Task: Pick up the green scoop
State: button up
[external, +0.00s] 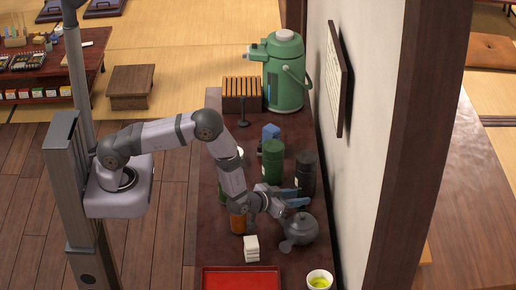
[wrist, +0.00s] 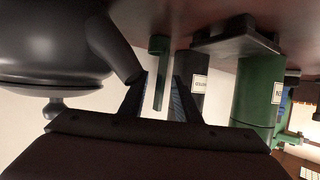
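The green scoop (wrist: 158,72) shows in the wrist view as a narrow green bar with a wider end. It lies between my gripper's two fingers, with a gap visible on each side. My gripper (wrist: 160,88) is open, its blue-lined fingers around the scoop without visible contact. In the external view my gripper (external: 296,197) is low over the dark counter, just behind the grey teapot. I cannot make out the scoop there; the gripper and nearby things may hide it.
A grey teapot (external: 300,228) sits close to my gripper and fills the wrist view's left side. A green canister (external: 272,160) and a black canister (external: 305,172) stand behind. An orange-brown canister (external: 238,220), white stack (external: 251,248), red tray (external: 240,280) and tea cup (external: 319,280) are nearby.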

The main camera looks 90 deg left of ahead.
jog(key=shift+w+a+f, duration=0.1)
jog(key=shift+w+a, duration=0.05)
jog(key=shift+w, duration=0.05)
jog(key=shift+c, duration=0.3)
grip_shut()
jog(key=shift+r+b, duration=0.65)
jog(key=shift+r, duration=4.4)
